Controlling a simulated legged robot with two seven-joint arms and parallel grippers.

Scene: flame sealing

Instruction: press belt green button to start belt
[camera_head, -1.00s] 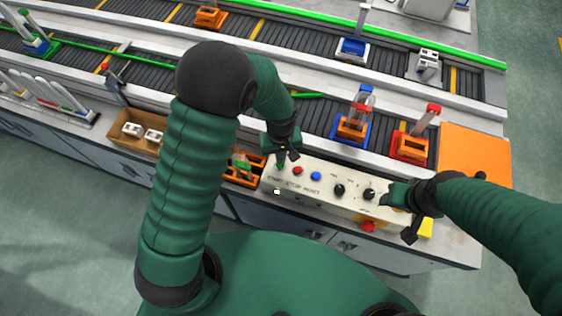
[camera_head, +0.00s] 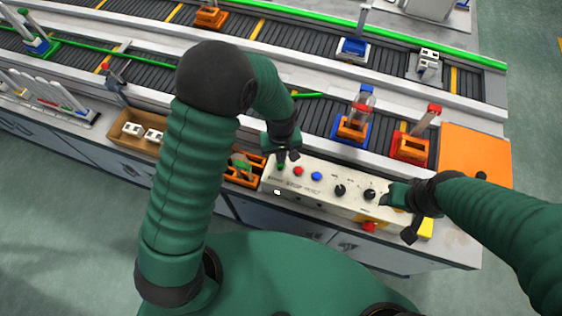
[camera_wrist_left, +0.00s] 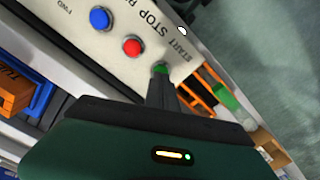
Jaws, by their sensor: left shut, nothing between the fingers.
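The control panel (camera_head: 330,204) is a pale box with labelled buttons and knobs along the bench's front. My left gripper (camera_head: 283,163) is shut and empty, pointing down at the panel's left end. In the left wrist view its fingertips (camera_wrist_left: 160,76) are at the green button (camera_wrist_left: 160,68), beside the START label, and partly cover it. I cannot tell whether they touch or press it. The red button (camera_head: 298,171) and blue button (camera_head: 316,176) lie to its right. My right gripper (camera_head: 402,208) is at the panel's right end; its jaws are not clear.
Two conveyor belts (camera_head: 300,60) run behind the panel, carrying coloured holders. An orange crate (camera_head: 246,178) and a brown box (camera_head: 128,140) stand left of the panel. A red button on yellow (camera_head: 370,226) sits at the front right, near the right gripper.

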